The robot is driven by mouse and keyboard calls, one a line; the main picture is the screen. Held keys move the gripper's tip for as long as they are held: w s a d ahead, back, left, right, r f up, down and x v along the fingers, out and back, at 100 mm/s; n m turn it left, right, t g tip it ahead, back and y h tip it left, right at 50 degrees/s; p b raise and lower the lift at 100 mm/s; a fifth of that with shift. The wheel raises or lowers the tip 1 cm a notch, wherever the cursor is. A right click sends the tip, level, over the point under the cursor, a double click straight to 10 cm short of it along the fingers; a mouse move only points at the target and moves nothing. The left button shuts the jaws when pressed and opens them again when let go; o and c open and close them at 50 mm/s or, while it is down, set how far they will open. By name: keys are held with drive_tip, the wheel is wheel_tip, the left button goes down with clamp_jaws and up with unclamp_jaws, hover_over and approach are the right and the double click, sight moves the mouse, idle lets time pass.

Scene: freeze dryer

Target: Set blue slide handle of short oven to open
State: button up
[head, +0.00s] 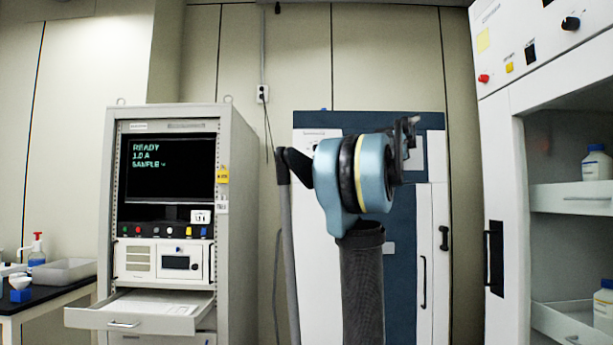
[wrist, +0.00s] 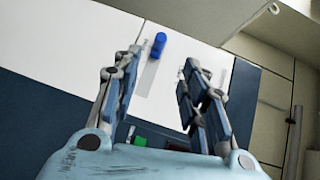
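The blue slide handle (wrist: 157,45) shows in the wrist view as a small blue cylinder. It is on a white panel (wrist: 90,38), at the upper end of a pale grey strip (wrist: 147,77). My gripper (wrist: 164,60) is open and empty. Its two fingers stand either side of the handle in the picture; I see no contact, and the distance between them is hard to tell. In the head view my gripper (head: 407,137) is in front of a white and dark blue cabinet (head: 433,225), which may be the short oven. I cannot make out the blue handle there.
A grey instrument rack (head: 240,215) with a screen and an open drawer (head: 135,312) stands at left. A tall white cabinet (head: 505,190) with bottles on shelves is close at right. A side table (head: 50,300) is at far left.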

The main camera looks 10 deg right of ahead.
drive_tip(key=x, duration=1.7)
drive_tip(key=shift+w+a, duration=0.1)
clamp_jaws()
